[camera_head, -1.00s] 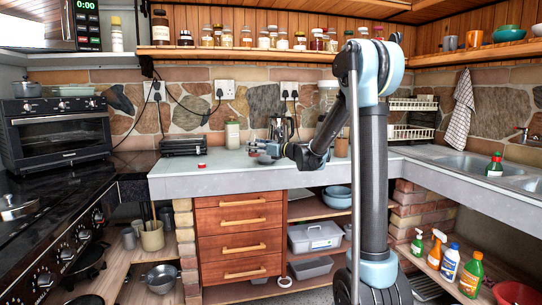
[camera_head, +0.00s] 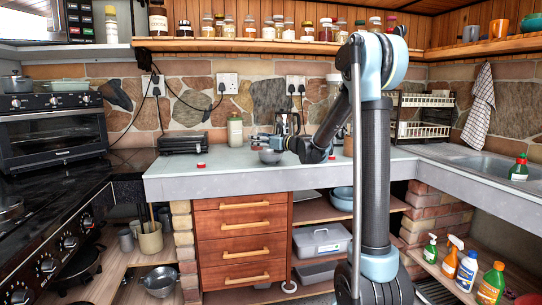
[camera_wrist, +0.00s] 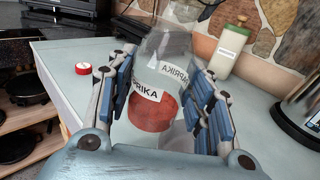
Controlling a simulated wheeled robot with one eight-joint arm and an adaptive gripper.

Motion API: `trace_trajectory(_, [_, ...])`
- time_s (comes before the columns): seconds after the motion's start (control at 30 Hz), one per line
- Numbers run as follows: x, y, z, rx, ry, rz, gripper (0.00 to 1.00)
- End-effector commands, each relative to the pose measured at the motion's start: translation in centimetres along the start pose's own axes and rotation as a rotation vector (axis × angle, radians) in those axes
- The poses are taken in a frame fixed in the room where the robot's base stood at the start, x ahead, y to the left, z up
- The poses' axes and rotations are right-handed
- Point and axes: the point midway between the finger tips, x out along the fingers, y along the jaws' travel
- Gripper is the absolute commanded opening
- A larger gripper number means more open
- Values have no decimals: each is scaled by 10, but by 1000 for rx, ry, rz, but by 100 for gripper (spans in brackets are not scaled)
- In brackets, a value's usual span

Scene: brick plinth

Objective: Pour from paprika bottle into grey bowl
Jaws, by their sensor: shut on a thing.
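The paprika bottle (camera_wrist: 152,104) is clear, with red powder low inside and a white label. My gripper (camera_wrist: 162,92) is shut on it, a finger on each side, in the wrist view. In the head view my gripper (camera_head: 258,140) is above the counter, just over the grey bowl (camera_head: 270,157). The bottle is too small to make out clearly there.
A tall bottle with a green top (camera_head: 235,130) stands on the counter (camera_head: 170,188) behind my gripper, beside a black toaster-like appliance (camera_head: 183,142). A dark-framed glass thing (camera_wrist: 302,105) is right of my gripper.

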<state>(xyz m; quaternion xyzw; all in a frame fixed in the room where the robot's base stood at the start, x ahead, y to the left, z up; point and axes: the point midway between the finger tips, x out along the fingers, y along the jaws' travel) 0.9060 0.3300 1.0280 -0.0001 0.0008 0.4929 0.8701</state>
Motion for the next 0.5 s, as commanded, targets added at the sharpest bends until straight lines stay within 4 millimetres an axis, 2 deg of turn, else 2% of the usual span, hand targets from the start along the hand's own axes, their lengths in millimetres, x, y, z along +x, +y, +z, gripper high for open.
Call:
trace_trajectory(0.27, [-5, -6, 1, 42, -12, -8, 21])
trace_trajectory(0.5, [-7, -8, 3, 145, -40, -6, 21])
